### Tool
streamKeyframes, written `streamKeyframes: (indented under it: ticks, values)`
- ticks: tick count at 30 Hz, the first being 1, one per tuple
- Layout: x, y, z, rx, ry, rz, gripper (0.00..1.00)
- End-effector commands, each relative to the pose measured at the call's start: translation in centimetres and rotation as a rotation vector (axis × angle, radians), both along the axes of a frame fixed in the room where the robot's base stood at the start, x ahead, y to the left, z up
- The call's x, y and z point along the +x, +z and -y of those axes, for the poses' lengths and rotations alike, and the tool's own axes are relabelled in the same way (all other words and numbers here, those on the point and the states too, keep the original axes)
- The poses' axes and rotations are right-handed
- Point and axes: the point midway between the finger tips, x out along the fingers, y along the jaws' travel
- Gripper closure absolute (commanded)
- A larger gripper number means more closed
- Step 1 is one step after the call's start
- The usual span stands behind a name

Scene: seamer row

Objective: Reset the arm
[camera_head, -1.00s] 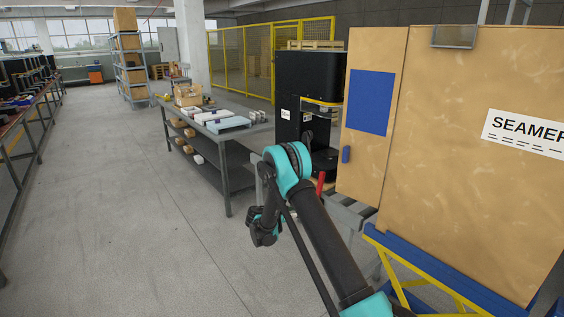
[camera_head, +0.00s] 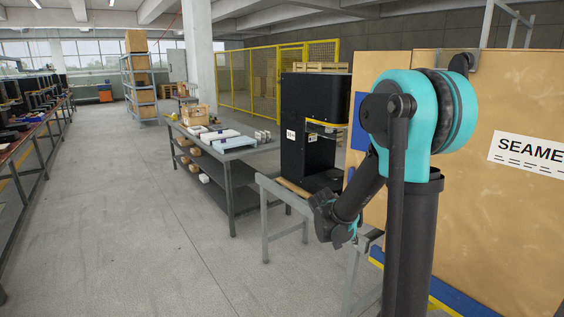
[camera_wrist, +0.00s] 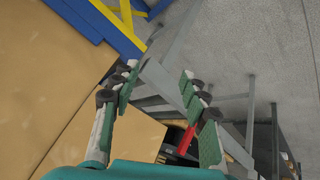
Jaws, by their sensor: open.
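My gripper (camera_wrist: 158,95) shows in the wrist view with its two fingers spread apart and nothing between them. Past the fingers are a grey metal frame, a red handle (camera_wrist: 187,140) and the concrete floor. In the head view my arm is folded, with its teal elbow high in front of the tan cabinet and its forearm pointing down and left. The wrist end hangs in front of the grey roller stand (camera_head: 283,190); the fingers cannot be made out there.
The tan cabinet (camera_head: 520,225) with a "SEAMER" label stands close on the right. A black machine (camera_head: 297,125) stands behind the stand. A grey workbench (camera_head: 236,165) holds boxes and trays. Yellow fencing (camera_head: 235,80) is farther back. The floor (camera_head: 120,220) at left is clear.

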Motion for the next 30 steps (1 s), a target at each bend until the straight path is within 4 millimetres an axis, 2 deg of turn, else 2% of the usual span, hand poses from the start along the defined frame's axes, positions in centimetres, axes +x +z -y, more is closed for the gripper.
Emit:
streamKeyframes:
  ticks: [1, 12, 18, 24, 30]
  values:
    - [-2.1, 0.2, 0.3, 0.024, 0.02, -0.018, 0.55]
    - [-14.8, -0.4, -0.8, 0.202, 0.221, -0.095, 0.55]
    - [-20.1, -1.5, -2.2, 0.278, 0.318, -0.097, 0.55]
    - [-22.4, -2.2, -3.0, 0.312, 0.365, -0.09, 0.55]
    - [-22.6, -2.3, -3.2, 0.316, 0.373, -0.09, 0.55]
